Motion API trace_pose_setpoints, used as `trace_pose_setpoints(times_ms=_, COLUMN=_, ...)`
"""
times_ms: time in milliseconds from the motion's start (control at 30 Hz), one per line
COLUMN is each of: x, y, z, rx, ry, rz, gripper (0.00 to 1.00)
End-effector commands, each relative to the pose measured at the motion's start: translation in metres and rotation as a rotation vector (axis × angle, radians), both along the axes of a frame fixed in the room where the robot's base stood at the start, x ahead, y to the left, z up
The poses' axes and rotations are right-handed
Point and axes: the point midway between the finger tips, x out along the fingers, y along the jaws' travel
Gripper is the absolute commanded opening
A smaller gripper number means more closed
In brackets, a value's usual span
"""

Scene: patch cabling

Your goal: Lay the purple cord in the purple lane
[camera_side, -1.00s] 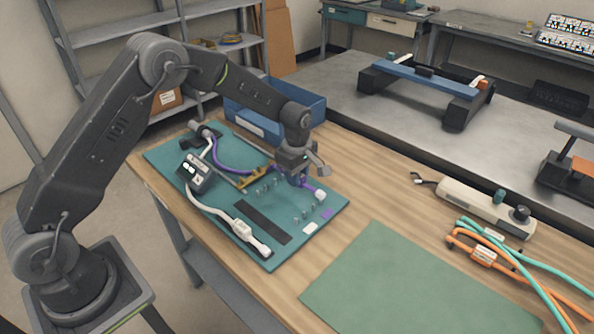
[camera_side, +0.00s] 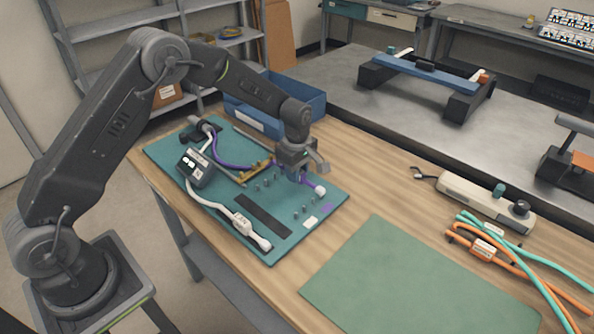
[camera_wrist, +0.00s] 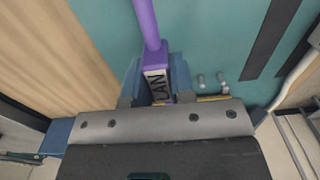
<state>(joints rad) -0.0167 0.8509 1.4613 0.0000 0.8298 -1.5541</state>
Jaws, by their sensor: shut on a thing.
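The purple cord (camera_side: 232,165) runs from the upper left of the teal board (camera_side: 222,229), past a yellow-brown bracket (camera_side: 257,169), to my gripper (camera_side: 296,176).
A dark box (camera_side: 194,168) and a white cable (camera_side: 207,205) with a connector (camera_side: 243,224) lie on the board's left side. A blue bin (camera_side: 300,103) stands behind. A power strip (camera_side: 480,203) and orange and teal cables are right. The green mat (camera_side: 400,280) is bare.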

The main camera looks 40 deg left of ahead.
Motion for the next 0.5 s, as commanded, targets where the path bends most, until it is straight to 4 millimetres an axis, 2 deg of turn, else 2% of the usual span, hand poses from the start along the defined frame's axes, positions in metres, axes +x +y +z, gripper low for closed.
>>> trace_pose_setpoints(times_ms=500, x=0.0, y=0.0, z=-0.015, rx=0.0, ry=0.0, rz=0.0, gripper=0.0)
